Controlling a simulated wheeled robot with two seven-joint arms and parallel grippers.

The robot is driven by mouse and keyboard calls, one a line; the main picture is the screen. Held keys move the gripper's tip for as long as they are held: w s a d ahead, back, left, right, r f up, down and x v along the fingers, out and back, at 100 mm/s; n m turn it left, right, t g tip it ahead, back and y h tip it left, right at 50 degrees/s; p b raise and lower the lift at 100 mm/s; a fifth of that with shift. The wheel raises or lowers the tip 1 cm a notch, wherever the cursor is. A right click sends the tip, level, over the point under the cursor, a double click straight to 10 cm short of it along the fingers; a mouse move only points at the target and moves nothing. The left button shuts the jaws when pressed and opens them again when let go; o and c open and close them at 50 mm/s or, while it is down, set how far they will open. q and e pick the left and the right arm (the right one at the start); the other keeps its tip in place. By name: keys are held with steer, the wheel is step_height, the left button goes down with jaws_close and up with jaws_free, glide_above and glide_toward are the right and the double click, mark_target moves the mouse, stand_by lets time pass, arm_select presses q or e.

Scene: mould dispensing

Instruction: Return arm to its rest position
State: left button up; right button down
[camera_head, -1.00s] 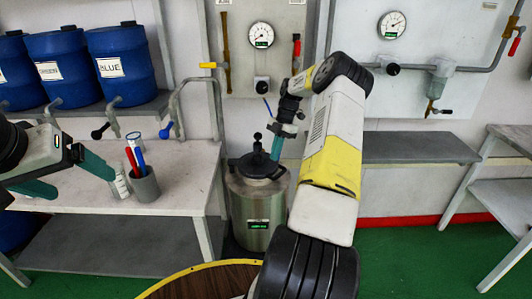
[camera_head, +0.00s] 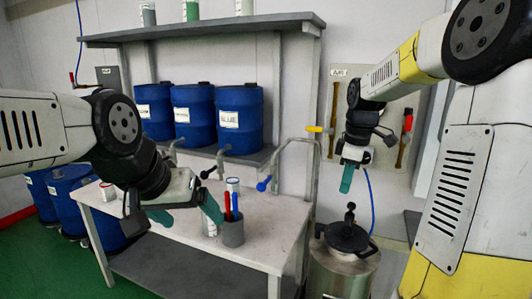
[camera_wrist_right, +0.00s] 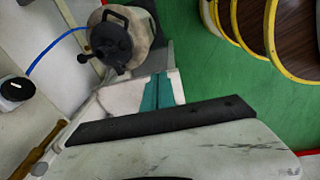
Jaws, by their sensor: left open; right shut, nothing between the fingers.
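My right gripper (camera_head: 347,177) hangs from its wrist in the head view, its teal fingers closed together and empty. It is above and apart from the lidded steel pot. In the right wrist view the closed teal fingers (camera_wrist_right: 158,90) show with nothing between them. My left gripper (camera_head: 186,215) is open over the white bench (camera_head: 170,250), its teal fingers apart. One left finger is close to the grey cup (camera_head: 233,234); I cannot tell whether it touches.
The steel pot (camera_head: 338,270) with a black lid (camera_head: 347,238) stands right of the bench. It also shows in the right wrist view (camera_wrist_right: 141,42). Blue barrels (camera_head: 239,120) sit on a rack behind. The cup holds a red and a blue pen. Round yellow-rimmed tops (camera_wrist_right: 270,40) are at upper right.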

steer(key=s+a+r+m+t, duration=0.1)
steer(key=s+a+m, duration=0.1)
steer(key=s+m, duration=0.2)
steer(key=s+a+r+m+t+y, duration=0.1)
steer(key=s+a+m+t, duration=0.1)
steer(key=s, duration=0.8)
steer(key=s+a+r+m+t, duration=0.1)
steer(key=s+a+r+m, duration=0.1)
steer(key=s+m, duration=0.4)
steer(key=shift+s+a+t+y, duration=0.3)
steer(key=shift+s+a+t, duration=0.1)
steer(key=shift+a, duration=0.4)
